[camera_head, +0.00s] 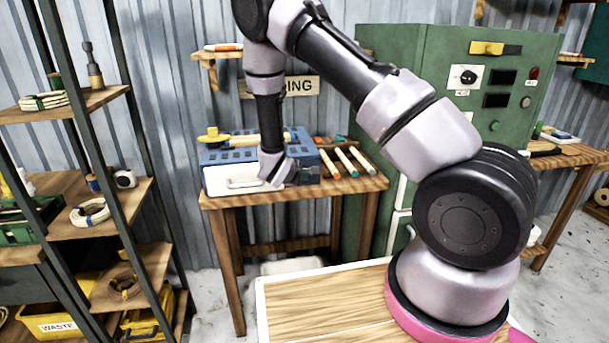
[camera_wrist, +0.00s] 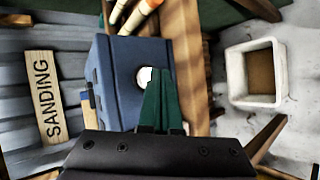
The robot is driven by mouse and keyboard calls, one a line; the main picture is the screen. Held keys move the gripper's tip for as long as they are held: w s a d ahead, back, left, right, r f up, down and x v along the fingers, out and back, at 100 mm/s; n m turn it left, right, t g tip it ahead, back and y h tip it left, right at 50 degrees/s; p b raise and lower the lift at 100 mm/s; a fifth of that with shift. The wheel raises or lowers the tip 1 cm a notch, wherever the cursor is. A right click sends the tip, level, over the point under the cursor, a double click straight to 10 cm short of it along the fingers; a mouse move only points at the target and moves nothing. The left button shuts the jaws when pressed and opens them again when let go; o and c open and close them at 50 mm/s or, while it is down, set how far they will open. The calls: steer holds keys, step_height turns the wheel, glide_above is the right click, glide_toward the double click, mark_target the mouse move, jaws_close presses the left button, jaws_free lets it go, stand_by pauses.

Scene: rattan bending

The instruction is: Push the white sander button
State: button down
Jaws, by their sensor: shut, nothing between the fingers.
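The sander is a blue box (camera_head: 309,158) with a white front panel on the wooden bench; it also shows in the wrist view (camera_wrist: 115,60). A round white button (camera_wrist: 142,77) sits on its blue face. My gripper (camera_wrist: 159,71) shows in the wrist view with its green fingers together and empty. The fingertips overlap the button's right edge in that picture. I cannot tell whether they touch it. In the head view, my wrist is in front of the sander's right part, and the fingers and button cannot be made out.
Several orange- and green-handled tools (camera_head: 345,162) lie on the bench right of the sander. A SANDING sign (camera_wrist: 44,95) hangs on the wall behind. A green control cabinet (camera_head: 540,75) stands to the right. A white bin (camera_wrist: 282,75) is on the floor below.

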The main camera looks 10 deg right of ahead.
stand_by(0.5)
steer(key=shift+w, duration=0.45)
steer(key=shift+s, duration=0.45)
steer(key=s, duration=0.6)
stand_by(0.4)
